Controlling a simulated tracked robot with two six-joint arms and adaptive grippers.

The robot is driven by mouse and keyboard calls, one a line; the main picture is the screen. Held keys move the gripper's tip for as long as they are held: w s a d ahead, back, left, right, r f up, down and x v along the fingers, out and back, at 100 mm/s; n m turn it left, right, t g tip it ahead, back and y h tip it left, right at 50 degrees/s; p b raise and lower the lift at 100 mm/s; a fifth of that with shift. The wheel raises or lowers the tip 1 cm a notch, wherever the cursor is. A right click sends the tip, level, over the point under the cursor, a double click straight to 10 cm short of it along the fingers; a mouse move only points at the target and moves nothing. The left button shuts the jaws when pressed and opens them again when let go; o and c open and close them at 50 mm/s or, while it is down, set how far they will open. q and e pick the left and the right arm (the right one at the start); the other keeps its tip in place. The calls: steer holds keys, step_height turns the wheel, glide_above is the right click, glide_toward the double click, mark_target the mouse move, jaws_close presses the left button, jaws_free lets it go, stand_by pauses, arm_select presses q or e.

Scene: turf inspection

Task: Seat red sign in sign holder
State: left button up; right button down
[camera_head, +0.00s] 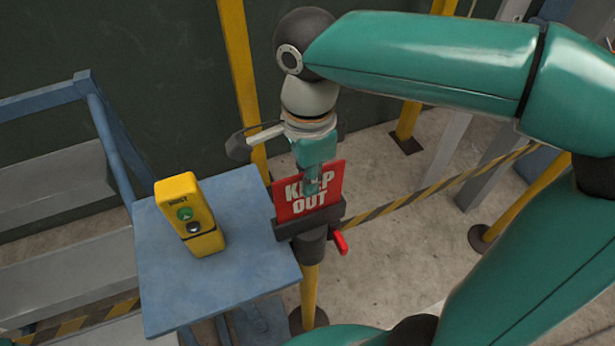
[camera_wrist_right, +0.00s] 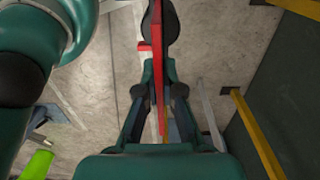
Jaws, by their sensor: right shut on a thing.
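The red sign (camera_head: 291,205) reads "KEEP OUT" and stands upright at the dark sign holder (camera_head: 291,230). Its lower edge meets the holder's top; I cannot tell how deep it sits in the slot. The holder is on a yellow post and has a red lever (camera_head: 341,243) on its right side. My right gripper (camera_head: 313,186) comes from above and is shut on the sign's upper middle. In the right wrist view the sign (camera_wrist_right: 157,60) shows edge-on between the fingers, with the red lever (camera_wrist_right: 145,46) beside it. My left gripper is not in view.
A blue platform (camera_head: 165,290) stands left of the holder, with a yellow button box (camera_head: 186,205) marked "HOIST" on it. Grey steps (camera_head: 50,185) with a blue rail are farther left. A striped barrier (camera_head: 440,185) runs right from the post area. A dark wall is behind.

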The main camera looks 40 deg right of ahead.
steer(key=shift+f, duration=0.15)
steer(key=c, duration=1.3)
jaws_free()
step_height(320, 180, up, 12)
steer(key=shift+w+r+p, duration=0.1)
steer(key=shift+p, duration=0.45)
steer(key=shift+r, duration=0.1)
